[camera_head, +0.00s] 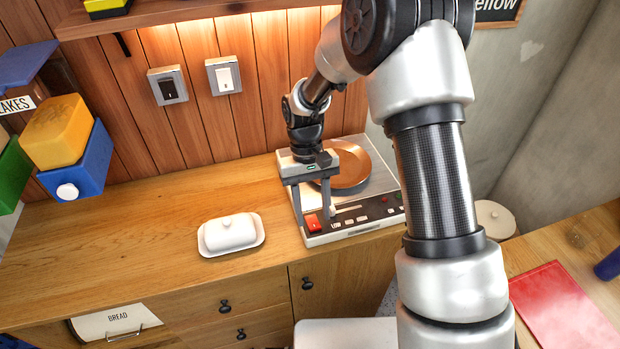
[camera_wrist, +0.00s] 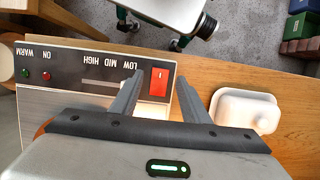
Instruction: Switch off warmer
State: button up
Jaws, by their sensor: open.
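The warmer (camera_head: 378,212) is a flat silver unit with a dark front panel, on the wooden counter. A red rocker switch (camera_head: 313,223) is at the panel's left end; it also shows in the wrist view (camera_wrist: 159,82). I cannot tell its position. LOW, MID and HIGH labels and a slider slot (camera_wrist: 100,83) are beside it. A green and a red light (camera_wrist: 46,76) sit near the ON and WARM labels. My gripper (camera_head: 315,217) is open and empty, pointing down over the panel, its fingers on either side of the switch. Contact cannot be told.
A round brown dish (camera_head: 348,170) rests on the warmer. A white butter dish (camera_head: 230,234) stands to its left on the counter. Two wall switches (camera_head: 168,85) (camera_head: 223,76) are on the wood panelling. Colored canisters (camera_head: 75,150) stand far left. The counter between is clear.

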jog(key=v, duration=1.6)
jog(key=s+d+r+m+t+p, duration=0.1)
jog(key=s+d+r+t, duration=0.1)
jog(key=s+d+r, duration=0.3)
jog(key=s+d+r+t, duration=0.2)
jog(key=s+d+r, duration=0.1)
jog(key=r, duration=0.5)
jog(key=s+d+r+m+t+y, duration=0.1)
jog(key=s+d+t, duration=0.3)
jog(key=s, duration=0.9)
jog(key=shift+s+d+r+m+t+p, duration=0.15)
jog(key=shift+d+r+m+t+p, duration=0.15)
jog(key=shift+d+m+t+p, duration=0.5)
jog(key=shift+d+g+b, duration=0.2)
jog(key=shift+g+b, duration=0.15)
jog(key=shift+g, duration=0.05)
